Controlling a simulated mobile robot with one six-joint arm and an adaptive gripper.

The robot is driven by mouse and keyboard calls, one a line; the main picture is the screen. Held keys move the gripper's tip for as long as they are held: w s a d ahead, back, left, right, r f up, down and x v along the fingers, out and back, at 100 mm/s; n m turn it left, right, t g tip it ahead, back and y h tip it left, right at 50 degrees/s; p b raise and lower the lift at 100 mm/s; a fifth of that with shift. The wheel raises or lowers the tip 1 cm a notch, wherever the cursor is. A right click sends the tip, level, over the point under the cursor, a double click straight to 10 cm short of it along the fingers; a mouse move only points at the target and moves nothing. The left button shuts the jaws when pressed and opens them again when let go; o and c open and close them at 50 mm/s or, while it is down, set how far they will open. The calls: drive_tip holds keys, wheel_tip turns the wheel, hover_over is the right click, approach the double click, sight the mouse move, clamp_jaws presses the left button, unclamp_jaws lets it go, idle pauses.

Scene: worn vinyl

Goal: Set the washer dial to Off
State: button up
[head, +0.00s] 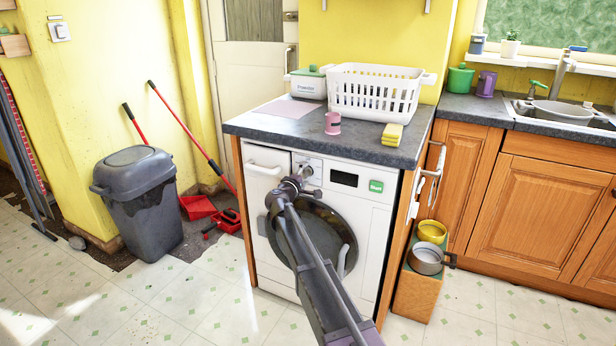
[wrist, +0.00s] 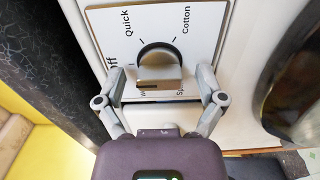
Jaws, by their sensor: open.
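The white washer (head: 375,215) stands under a dark worktop in the head view, its round door below the control panel. In the head view my gripper (head: 308,181) is at the panel's left part, in front of the dial. In the wrist view the silver dial (wrist: 158,68) sits on a white label plate (wrist: 205,22). "Quick" is at its upper left, "Cotton" at its upper right, and a partly cut-off "Off" at the left. Lower labels are mostly hidden. A dark mark shows low left on the knob. My open gripper's fingers (wrist: 160,80) stand either side of the knob; contact is unclear.
On the worktop (head: 285,128) are a white basket (head: 375,92), a pink cup (head: 333,123) and a yellow sponge (head: 392,134). A grey bin (head: 140,200) stands left. Pots (head: 428,258) sit on a box right of the washer. Floor in front is clear.

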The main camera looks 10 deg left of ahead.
drive_tip(key=v, duration=1.2)
idle(0.6)
drive_tip(key=s+d+f+m+g, duration=0.3)
drive_tip(key=d+f, duration=0.1)
drive_tip(key=d, duration=0.4)
drive_tip(key=s+d+f+m+g+h, duration=0.1)
drive_tip(key=s+d+f+m+g, duration=0.25)
drive_tip(key=d, duration=0.55)
drive_tip(key=s+d+f+m+g, duration=0.2)
drive_tip(key=s+d+f+g, duration=0.15)
drive_tip(key=d, duration=0.45)
drive_tip(key=s+d+f+m+g+y, duration=0.2)
drive_tip(key=s+d, duration=0.1)
drive_tip(key=s, duration=0.4)
drive_tip(key=s+d+f+m+g+y, duration=0.2)
drive_tip(key=s+f+g+y, duration=0.1)
drive_tip(key=s, duration=0.4)
drive_tip(key=s+d+f+m+g+y, duration=0.2)
drive_tip(key=s+d, duration=0.1)
drive_tip(key=s, duration=0.3)
wheel_tip(320, 180, up, 32)
drive_tip(key=p, duration=3.2)
drive_tip(key=shift+a, duration=0.2)
drive_tip(key=shift+n, duration=0.25)
